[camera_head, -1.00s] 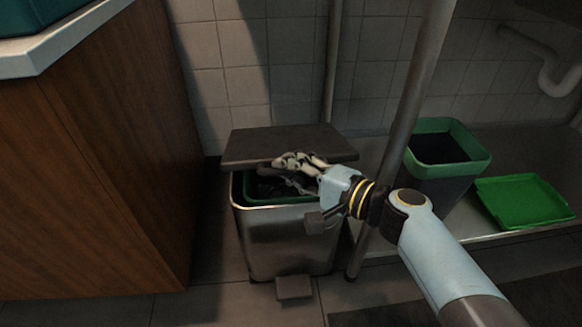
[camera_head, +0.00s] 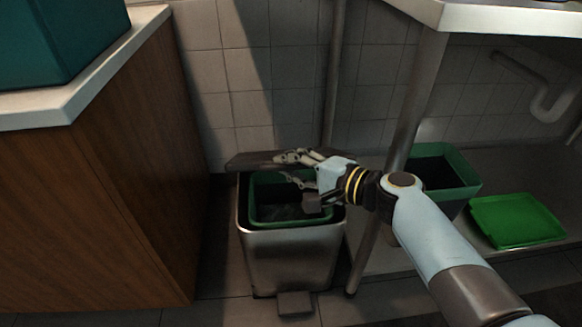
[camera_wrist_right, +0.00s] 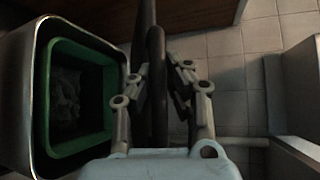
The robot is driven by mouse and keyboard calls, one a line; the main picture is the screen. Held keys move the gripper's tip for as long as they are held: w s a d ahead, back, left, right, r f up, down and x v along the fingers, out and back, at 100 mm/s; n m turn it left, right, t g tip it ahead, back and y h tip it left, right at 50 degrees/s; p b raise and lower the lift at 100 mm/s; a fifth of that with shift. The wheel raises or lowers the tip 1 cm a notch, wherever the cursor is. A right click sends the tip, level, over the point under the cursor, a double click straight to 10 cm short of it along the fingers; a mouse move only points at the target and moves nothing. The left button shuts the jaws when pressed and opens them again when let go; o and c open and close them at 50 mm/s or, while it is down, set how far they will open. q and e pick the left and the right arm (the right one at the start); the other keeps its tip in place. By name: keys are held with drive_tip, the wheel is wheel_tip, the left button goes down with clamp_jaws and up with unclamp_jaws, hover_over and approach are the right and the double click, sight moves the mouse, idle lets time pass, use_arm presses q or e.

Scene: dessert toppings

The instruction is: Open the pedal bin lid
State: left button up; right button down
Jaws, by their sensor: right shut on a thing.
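The metal pedal bin (camera_head: 290,262) stands on the floor in the head view, with a green inner bucket (camera_head: 262,217) visible inside. Its dark lid (camera_head: 250,160) is raised and tilted up at the back. The pedal (camera_head: 294,302) is at the bin's front foot. My right gripper (camera_head: 298,170) is at the lid's edge, with its fingers shut around it. In the right wrist view, the lid (camera_wrist_right: 150,70) runs edge-on between the fingers, and the open bin (camera_wrist_right: 20,100) lies to the left. My left gripper is not in view.
A wooden cabinet (camera_head: 150,190) with a pale countertop stands left of the bin. A table leg (camera_head: 407,110) rises right of it. A second green-rimmed bin (camera_head: 455,165) and a green tray (camera_head: 515,220) sit at the right. A tiled wall is behind.

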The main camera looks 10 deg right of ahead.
drive_tip(key=shift+w+r, duration=0.1)
idle(0.4)
drive_tip(key=c, duration=1.3)
unclamp_jaws()
drive_tip(key=shift+d, duration=0.1)
drive_tip(key=v, duration=1.2)
drive_tip(key=shift+r, duration=0.1)
